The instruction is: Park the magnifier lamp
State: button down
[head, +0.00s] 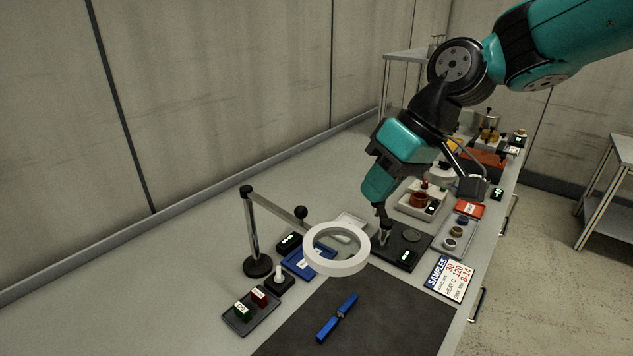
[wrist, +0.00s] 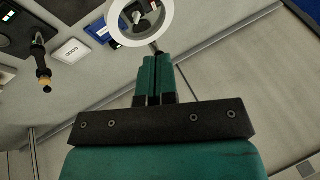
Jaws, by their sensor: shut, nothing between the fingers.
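The magnifier lamp has a white ring head (head: 337,267) around a clear lens, on a jointed arm with a black knob (head: 301,213). Its upright post (head: 253,232) stands on a round black base at the left of the bench. The ring hangs over the back edge of the dark mat. My gripper (head: 374,199) is shut and empty, above the bench and behind and right of the ring. In the wrist view the ring (wrist: 113,27) is just beyond the closed fingertips (wrist: 156,55), with a short dark piece between them. I cannot tell whether they touch.
A blue tool (head: 337,318) lies on the dark mat (head: 400,315). A black scale-like plate (head: 411,258) is below my gripper. A blue tray (head: 299,264), a tray of small blocks (head: 246,318) and a samples card (head: 449,278) are nearby. The bench behind the post is bare.

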jog(key=w+d+y+p, duration=0.1)
jog(key=w+p, duration=0.1)
jog(key=w, duration=0.9)
jog(key=shift+w+d+r, duration=0.15)
jog(key=shift+w+d, duration=0.05)
jog(key=shift+w, duration=0.15)
jog(key=s+a+r+p+x, duration=0.1)
jog(key=p+x, duration=0.5)
jog(key=x, duration=0.6)
jog(key=shift+s+a, duration=0.45)
jog(key=shift+a, duration=0.15)
jog(key=shift+a+f, duration=0.1)
jog(key=shift+s+a, duration=0.1)
